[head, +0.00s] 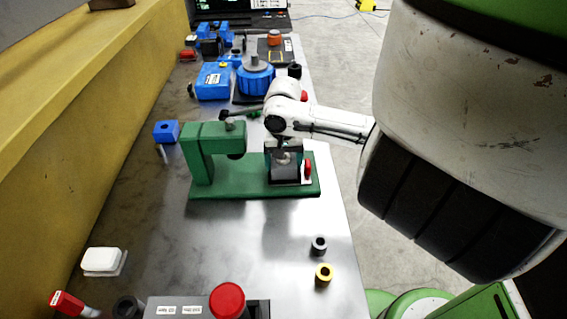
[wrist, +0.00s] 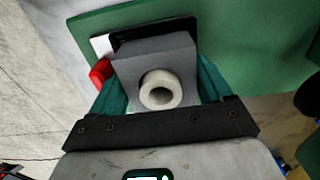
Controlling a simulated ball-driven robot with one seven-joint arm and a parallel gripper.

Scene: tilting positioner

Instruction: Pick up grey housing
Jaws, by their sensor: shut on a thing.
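The grey housing (head: 284,168) sits at the right end of the green fixture's base (head: 240,189) in the head view. In the wrist view the housing (wrist: 150,52) is a grey block with a pale ring (wrist: 160,90) in its near face. My gripper (head: 284,149) comes down on it from above. In the wrist view the teal fingers of my gripper (wrist: 160,84) lie along both sides of the housing, shut on it. A pale plate edge (wrist: 104,46) shows beside the housing. I cannot tell whether the housing touches what is under it.
A red knob (head: 308,168) stands close beside the housing. The fixture's green upright (head: 197,160) and overhanging arm are to the left. A grey ring (head: 319,245) and a yellow ring (head: 324,273) lie nearer. Blue parts (head: 213,82) crowd the back. The bench's middle front is clear.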

